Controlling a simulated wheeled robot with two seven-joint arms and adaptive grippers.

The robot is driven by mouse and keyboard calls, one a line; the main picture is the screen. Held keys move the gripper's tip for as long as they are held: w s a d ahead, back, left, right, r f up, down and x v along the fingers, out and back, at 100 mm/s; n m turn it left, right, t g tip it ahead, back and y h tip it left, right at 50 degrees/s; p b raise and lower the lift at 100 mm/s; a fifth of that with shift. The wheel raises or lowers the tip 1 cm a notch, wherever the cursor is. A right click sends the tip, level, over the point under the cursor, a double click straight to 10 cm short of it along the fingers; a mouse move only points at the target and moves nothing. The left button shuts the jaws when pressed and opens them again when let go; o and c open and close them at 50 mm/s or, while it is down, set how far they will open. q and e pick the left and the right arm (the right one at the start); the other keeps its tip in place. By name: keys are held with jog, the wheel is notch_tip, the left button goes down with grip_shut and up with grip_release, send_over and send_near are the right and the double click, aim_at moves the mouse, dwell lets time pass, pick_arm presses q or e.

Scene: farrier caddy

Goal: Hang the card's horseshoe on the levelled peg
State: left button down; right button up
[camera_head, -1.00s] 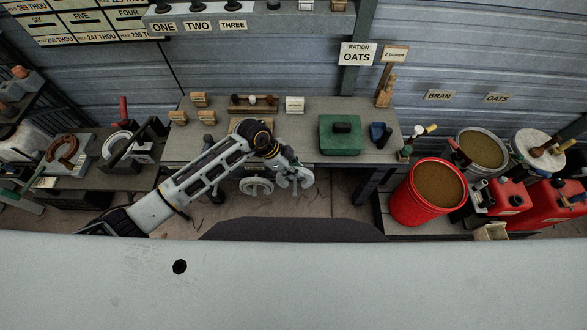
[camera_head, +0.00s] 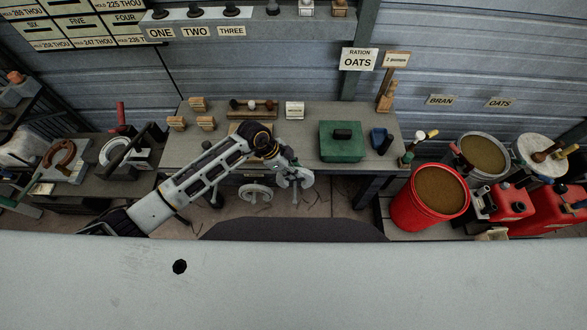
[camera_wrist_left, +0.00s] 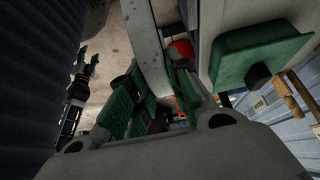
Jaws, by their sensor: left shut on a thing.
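My left gripper (camera_head: 295,183) is in front of the middle bench, right of a pale handwheel (camera_head: 255,191). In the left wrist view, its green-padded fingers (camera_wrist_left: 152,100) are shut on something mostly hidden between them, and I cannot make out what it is. A dark jointed part at the left of that view may be my right gripper (camera_wrist_left: 80,75); its jaws are unclear. No levelled peg can be made out.
A red bucket (camera_head: 429,197) stands at the right. A shelf (camera_head: 270,15) above has labels ONE, TWO and THREE.

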aim_at(278, 180)
pick_arm(q)
jog(key=shift+f+b, duration=4.25)
jog(key=shift+f, duration=5.2)
jog(key=c, duration=1.3)
grip_release()
jog(key=shift+o, duration=0.2)
jog(key=shift+r, duration=0.1)
jog(key=shift+v, duration=5.9)
